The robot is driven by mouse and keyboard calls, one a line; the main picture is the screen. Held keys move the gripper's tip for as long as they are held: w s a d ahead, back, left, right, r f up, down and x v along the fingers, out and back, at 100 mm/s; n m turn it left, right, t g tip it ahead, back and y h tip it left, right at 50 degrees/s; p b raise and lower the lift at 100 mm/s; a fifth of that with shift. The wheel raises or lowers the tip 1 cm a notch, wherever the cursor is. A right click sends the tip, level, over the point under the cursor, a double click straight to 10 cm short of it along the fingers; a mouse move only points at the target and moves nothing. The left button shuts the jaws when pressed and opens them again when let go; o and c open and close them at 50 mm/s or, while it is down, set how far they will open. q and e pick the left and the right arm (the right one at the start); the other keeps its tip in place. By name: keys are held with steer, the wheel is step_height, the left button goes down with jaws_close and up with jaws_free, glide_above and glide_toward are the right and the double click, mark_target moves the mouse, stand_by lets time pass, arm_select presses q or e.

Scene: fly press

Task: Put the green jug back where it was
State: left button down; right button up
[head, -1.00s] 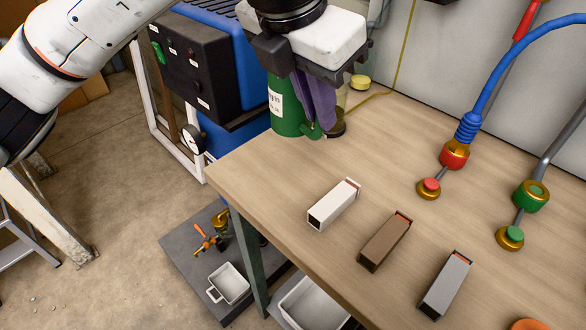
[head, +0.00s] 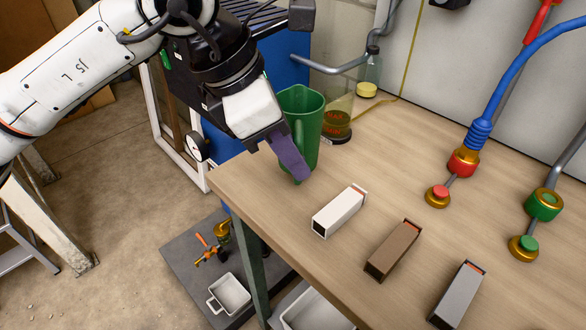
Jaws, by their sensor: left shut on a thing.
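The green jug (head: 312,128) is at the far left part of the wooden table (head: 405,150), close to its left edge. It looks roughly upright, with its open top showing. My left gripper (head: 292,166) has purple fingers and is shut on the jug's handle side, at the jug's left front. The fingers hide part of the handle and lower jug. I cannot tell whether the jug's base touches the table. My right gripper is not in view.
White (head: 339,211), brown (head: 393,250) and grey (head: 457,294) blocks lie in front. Red (head: 438,196) and green (head: 523,247) capped hose fittings are at the right.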

arm_select(q)
steer(key=shift+f, duration=1.55)
steer(key=c, duration=2.3)
jaws_free()
steer(key=shift+f, duration=0.1)
steer(key=o, duration=0.5)
steer(key=shift+r, duration=0.4)
steer(key=v, duration=1.1)
steer(key=shift+s+a+r, duration=0.15)
steer(key=shift+a+r, duration=0.05)
steer(key=shift+r, duration=0.1)
